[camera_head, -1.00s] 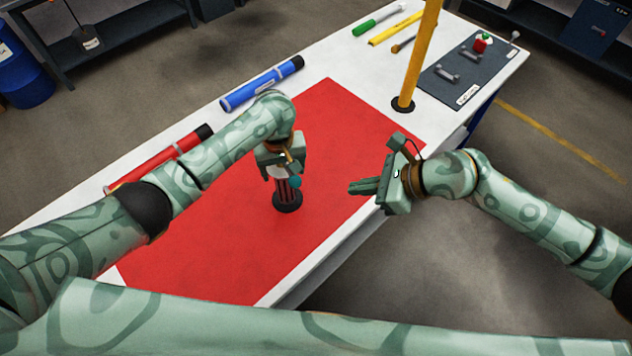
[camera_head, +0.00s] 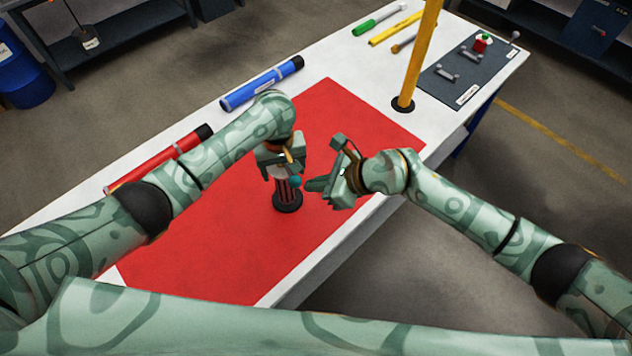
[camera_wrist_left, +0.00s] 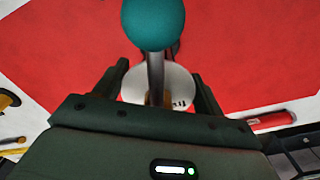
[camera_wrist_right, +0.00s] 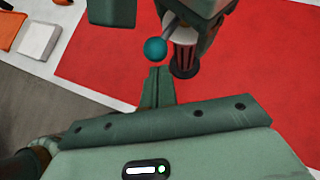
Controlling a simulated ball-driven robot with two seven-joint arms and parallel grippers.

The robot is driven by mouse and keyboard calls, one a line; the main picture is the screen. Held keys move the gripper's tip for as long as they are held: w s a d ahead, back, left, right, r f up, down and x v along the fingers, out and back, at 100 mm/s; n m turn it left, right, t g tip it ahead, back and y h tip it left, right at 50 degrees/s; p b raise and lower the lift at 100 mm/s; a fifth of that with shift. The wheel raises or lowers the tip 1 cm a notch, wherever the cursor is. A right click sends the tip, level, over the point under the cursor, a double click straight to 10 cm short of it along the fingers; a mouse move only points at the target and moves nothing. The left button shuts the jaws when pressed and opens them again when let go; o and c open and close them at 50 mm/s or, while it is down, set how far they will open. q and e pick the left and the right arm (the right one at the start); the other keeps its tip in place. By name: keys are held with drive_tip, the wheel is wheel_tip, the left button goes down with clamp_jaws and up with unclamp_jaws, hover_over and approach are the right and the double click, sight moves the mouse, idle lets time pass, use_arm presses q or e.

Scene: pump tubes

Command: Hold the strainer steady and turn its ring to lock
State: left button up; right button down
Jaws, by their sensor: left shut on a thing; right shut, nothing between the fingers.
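The strainer (camera_head: 287,193) stands upright on the red mat (camera_head: 352,120), with a dark round base and a striped body. Its upper part is largely hidden by my left gripper (camera_head: 278,168), which is shut on it from above. In the left wrist view a pale disc-shaped top (camera_wrist_left: 172,90) sits between the fingers, and a rod ends in a teal ball (camera_wrist_left: 153,22). My right gripper (camera_head: 308,186) is shut and empty, just right of the strainer. In the right wrist view its closed fingertips (camera_wrist_right: 160,72) are just below the teal ball (camera_wrist_right: 155,49); contact is unclear.
A red tube (camera_head: 160,158) and a blue tube (camera_head: 262,84) lie along the table's left edge. A yellow post (camera_head: 418,55) rises behind the mat. The front mat area is clear.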

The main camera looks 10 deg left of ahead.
drive_tip(key=s+a, duration=0.2)
drive_tip(key=a, duration=0.1)
drive_tip(key=shift+s, duration=0.35)
drive_tip(key=shift+w, duration=0.15)
use_arm(q)
drive_tip(key=o, duration=1.4)
drive_tip(key=shift+c, duration=0.2)
use_arm(e)
drive_tip(key=s+d+r, duration=0.2)
drive_tip(key=d, duration=0.3)
drive_tip(key=s+d+r, duration=0.3)
drive_tip(key=d, duration=0.3)
drive_tip(key=shift+r, duration=0.25)
